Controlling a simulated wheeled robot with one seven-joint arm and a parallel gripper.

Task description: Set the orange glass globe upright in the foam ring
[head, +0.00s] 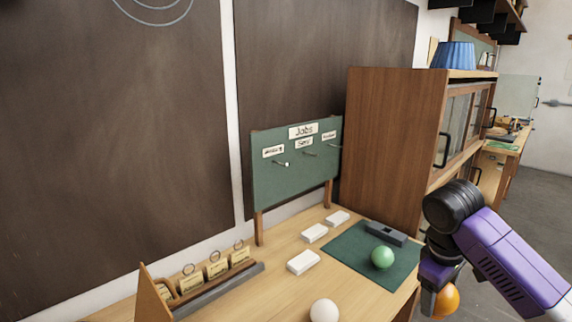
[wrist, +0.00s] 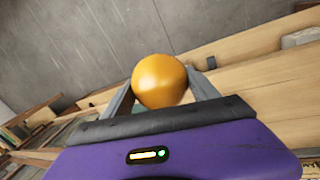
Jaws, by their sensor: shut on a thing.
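The orange glass globe (head: 447,299) is held by my gripper (head: 438,296) at the lower right of the head view, off the right end of the workbench. In the wrist view the globe (wrist: 160,78) sits between the two grey fingers of my gripper (wrist: 162,88), which are shut on it. I cannot make out which way its neck points. I cannot identify the foam ring in either view.
The wooden workbench (head: 262,297) carries a green mat (head: 345,256) with a green globe (head: 382,257) and a dark grey block (head: 386,233). A white globe (head: 324,311) is at the front. Several white boxes (head: 303,262) lie near the jobs board (head: 290,180). A wooden cabinet (head: 393,140) stands behind.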

